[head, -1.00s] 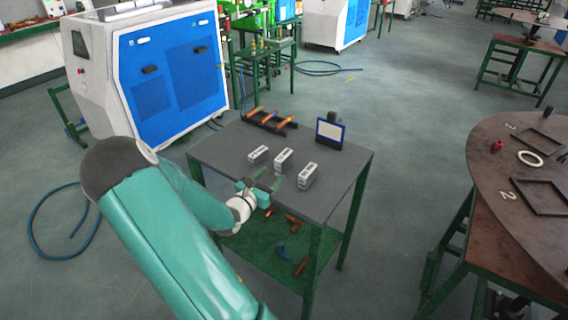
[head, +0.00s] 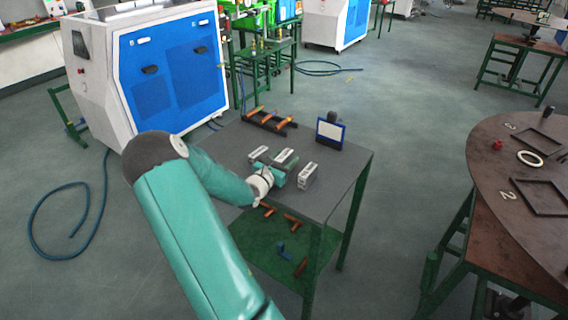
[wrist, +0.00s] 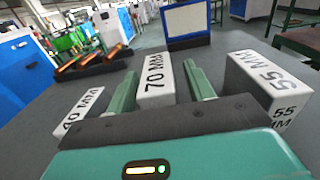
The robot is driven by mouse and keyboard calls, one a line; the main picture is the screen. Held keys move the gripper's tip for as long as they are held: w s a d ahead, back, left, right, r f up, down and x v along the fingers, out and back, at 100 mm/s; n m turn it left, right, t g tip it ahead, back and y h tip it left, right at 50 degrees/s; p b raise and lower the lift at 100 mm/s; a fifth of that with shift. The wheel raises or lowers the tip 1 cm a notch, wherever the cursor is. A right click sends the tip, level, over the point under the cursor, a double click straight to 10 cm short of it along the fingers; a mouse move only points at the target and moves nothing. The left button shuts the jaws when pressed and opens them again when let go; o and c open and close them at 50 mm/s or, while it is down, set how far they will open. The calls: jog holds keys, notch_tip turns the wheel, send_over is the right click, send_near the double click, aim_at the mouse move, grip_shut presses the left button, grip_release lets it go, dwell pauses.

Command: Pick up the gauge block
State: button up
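Three white gauge blocks stand in a row on the grey table. The middle block, marked 70 MM (wrist: 156,78), lies between the two green fingers of my gripper (wrist: 161,84) in the wrist view. The fingers are open, with a gap showing on the block's right side. The block marked 40 MM (wrist: 80,110) is to the left and the block marked 55 MM (wrist: 262,85) to the right. In the head view my gripper (head: 277,168) is low over the table at the middle block (head: 285,157), whose near end it partly hides.
A framed panel (head: 331,133) stands behind the blocks, and a dark rack with orange-handled tools (head: 270,121) lies at the table's back left. The grey table (head: 335,180) is bare at its right side. A round brown table (head: 520,215) stands at the right.

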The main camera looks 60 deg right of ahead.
grip_shut()
jog(key=shift+r, duration=0.1)
